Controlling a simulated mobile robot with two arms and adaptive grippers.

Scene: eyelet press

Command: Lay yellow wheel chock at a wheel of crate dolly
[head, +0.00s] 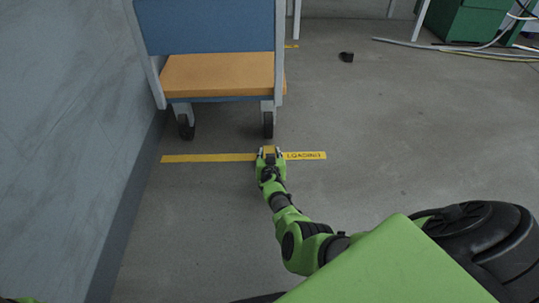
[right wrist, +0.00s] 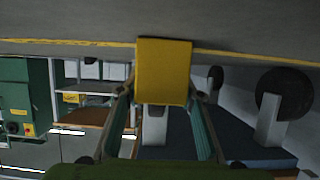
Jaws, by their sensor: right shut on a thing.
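The crate dolly (head: 220,74) stands by the left wall, with a blue panel, an orange deck and dark caster wheels. Its near right wheel (head: 268,125) is just beyond my right gripper (head: 269,152); its near left wheel (head: 185,127) is close to the wall. My right gripper is shut on the yellow wheel chock (right wrist: 163,72), which shows between both fingers in the right wrist view. In the head view the gripper mostly hides the chock. A gap shows between the gripper and the wheel. My left gripper is not in view.
A yellow floor line (head: 208,158) marked "LOADING" runs under my right gripper. A small black object (head: 346,57) lies on the floor beyond, to the right. Cables (head: 450,47) and a green cabinet (head: 478,20) are at the back right. Floor right of the dolly is mostly clear.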

